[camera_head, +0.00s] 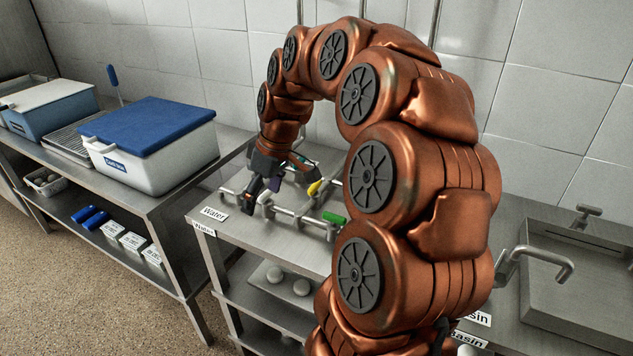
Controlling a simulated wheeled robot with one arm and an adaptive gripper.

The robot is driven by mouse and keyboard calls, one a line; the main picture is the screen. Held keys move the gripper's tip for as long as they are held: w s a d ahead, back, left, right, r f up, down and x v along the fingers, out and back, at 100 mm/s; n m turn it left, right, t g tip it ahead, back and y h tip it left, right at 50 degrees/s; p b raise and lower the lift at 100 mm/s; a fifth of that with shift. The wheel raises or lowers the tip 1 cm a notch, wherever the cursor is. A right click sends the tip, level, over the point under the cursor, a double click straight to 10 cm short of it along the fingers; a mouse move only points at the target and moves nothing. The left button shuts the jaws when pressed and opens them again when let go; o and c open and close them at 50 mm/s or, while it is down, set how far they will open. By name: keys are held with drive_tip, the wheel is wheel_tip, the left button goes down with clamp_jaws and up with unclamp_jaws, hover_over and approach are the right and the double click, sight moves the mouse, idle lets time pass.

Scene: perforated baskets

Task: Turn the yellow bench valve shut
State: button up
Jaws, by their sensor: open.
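The yellow valve handle (314,188) shows on the metal pipework of the bench, just right of my gripper. A green handle (334,217) sits on the nearer pipe (290,211), to the right. My gripper (262,193) points down over the left part of the pipework, with its fingers apart. It appears to be left of the yellow handle and not around it. I cannot tell whether the fingers touch the pipe or a handle there. My arm arches across the middle of the view and hides the bench to the right.
The bench (240,229) carries a "Water" label (214,213). A white tub with a blue lid (150,135) stands on the left table. A sink basin (570,275) with a tap is at the right. The tiled wall (230,60) closes off the back.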

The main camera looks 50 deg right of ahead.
drive_tip(key=w+d+t, duration=0.1)
drive_tip(key=w+d, duration=0.1)
drive_tip(key=d, duration=1)
drive_tip(key=t+h, duration=0.1)
approach(315, 184)
drive_tip(key=f, duration=0.1)
drive_tip(key=shift+p+x, duration=1.15)
drive_tip(key=shift+x, duration=2.85)
drive_tip(key=shift+w, duration=0.15)
drive_tip(key=c, duration=1.1)
